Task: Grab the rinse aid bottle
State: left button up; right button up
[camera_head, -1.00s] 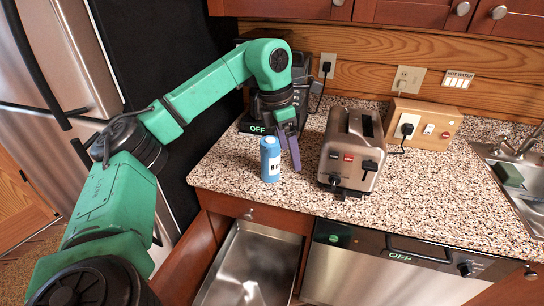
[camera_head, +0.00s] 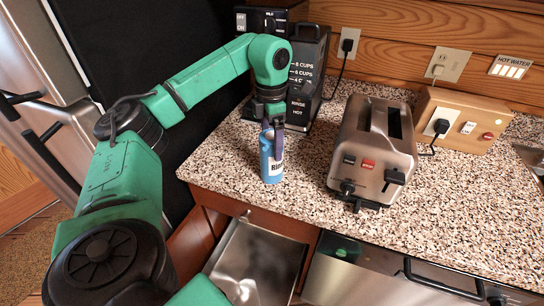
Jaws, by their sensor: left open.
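The rinse aid bottle (camera_head: 270,168) is blue with a white label and stands upright on the speckled counter near its front edge. My left gripper (camera_head: 273,143) points down at the bottle's upper part. Its purple fingers are open, and one finger shows in front of the bottle's right side. The other finger is mostly hidden, and I cannot tell whether either finger touches the bottle. My right gripper is not in view.
A metal toaster (camera_head: 372,150) stands to the right of the bottle. A black coffee maker (camera_head: 303,75) stands behind my gripper. An open drawer (camera_head: 256,262) lies below the counter (camera_head: 225,158). A wooden outlet box (camera_head: 462,120) is at the right.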

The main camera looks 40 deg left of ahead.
aim_at(270, 160)
pick_arm(q)
jog(key=f, duration=0.1)
jog(key=f+p, duration=0.1)
jog(key=shift+s+d+f, duration=0.2)
jog(key=shift+f, duration=0.65)
jog(key=c, duration=1.5)
jog(key=shift+o, duration=0.2)
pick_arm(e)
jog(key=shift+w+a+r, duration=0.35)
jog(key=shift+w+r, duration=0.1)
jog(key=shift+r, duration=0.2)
